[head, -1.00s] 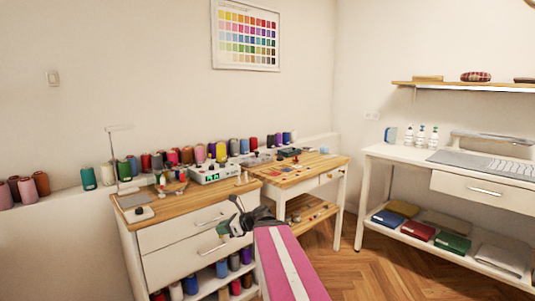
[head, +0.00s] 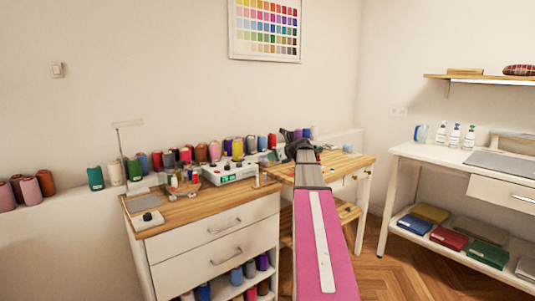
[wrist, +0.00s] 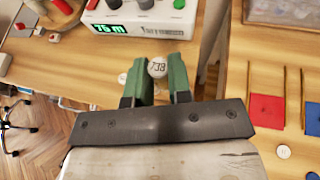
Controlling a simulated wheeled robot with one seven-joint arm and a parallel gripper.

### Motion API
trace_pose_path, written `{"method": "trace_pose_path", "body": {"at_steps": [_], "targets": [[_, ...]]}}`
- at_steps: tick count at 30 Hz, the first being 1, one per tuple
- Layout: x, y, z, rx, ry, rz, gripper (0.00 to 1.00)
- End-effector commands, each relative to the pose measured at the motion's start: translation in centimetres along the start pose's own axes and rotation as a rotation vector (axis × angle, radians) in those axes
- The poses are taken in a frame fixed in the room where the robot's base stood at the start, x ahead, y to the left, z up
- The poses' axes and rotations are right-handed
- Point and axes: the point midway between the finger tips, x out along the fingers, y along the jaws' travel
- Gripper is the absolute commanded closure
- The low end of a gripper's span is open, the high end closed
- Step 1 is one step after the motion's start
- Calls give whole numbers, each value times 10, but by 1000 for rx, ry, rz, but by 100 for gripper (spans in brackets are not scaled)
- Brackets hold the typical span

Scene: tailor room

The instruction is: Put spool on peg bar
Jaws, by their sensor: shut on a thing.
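The gripper is over the wooden worktops, in front of the white device with the green display (wrist: 145,25). In the head view my arm hides most of the gripper and the held spool.
Several large thread cones line the wall ledge, such as a teal one (head: 95,178). A red cloth square (wrist: 268,108) and a white button (wrist: 283,151) lie on the right worktop. A thin stand (head: 122,155) rises at the left cabinet. Floor is open at right.

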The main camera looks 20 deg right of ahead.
Motion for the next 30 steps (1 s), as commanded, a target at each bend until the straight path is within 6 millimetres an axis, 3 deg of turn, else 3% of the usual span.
{"method": "trace_pose_path", "body": {"at_steps": [2,7,30], "targets": [[-3,-10,7,3,-1,-9,100],[-4,-13,7,7,-1,-13,100],[8,-12,-22,6,-2,-13,100]]}}
